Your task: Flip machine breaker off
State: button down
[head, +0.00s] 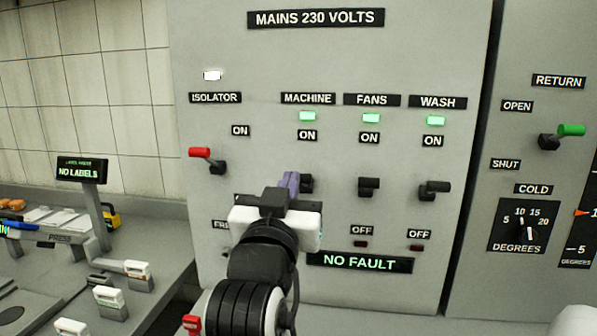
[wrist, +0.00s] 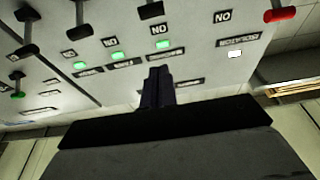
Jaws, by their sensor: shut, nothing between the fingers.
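The mains panel (head: 340,60) is straight ahead. The black machine breaker lever (head: 307,184) sits under the MACHINE label (head: 308,98) and its ON mark; the machine lamp (head: 307,116) glows green. My gripper (head: 290,182) is shut and empty, its fingertips just left of and partly over that lever in the head view; contact cannot be told. The wrist view, which is upside down, shows my shut fingers (wrist: 157,88) pointing at the panel and the machine lever (wrist: 150,11) apart from them at the top. My gripper hides the lower machine markings.
A NO FAULT display (head: 360,262) is below. The green return lever (head: 571,130) is far right. A cluttered counter (head: 60,270) stands left.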

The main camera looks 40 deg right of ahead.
notch_tip(320, 180, up, 3)
jog(key=p, duration=0.1)
send_over(303, 181)
jog(key=a, duration=0.1)
jog(key=shift+s+a+f+b, duration=0.1)
jog(key=shift+s+f+b, duration=0.05)
jog(key=shift+f+b, duration=0.85)
jog(key=shift+s+a+f+b, duration=0.15)
jog(key=shift+f+b, duration=0.5)
jog(key=shift+f, duration=0.5)
jog(key=shift+d+f, duration=0.1)
jog(key=shift+s+f+t+b, duration=0.1)
jog(key=shift+f+t+b, duration=0.15)
jog(key=shift+t+b, duration=0.45)
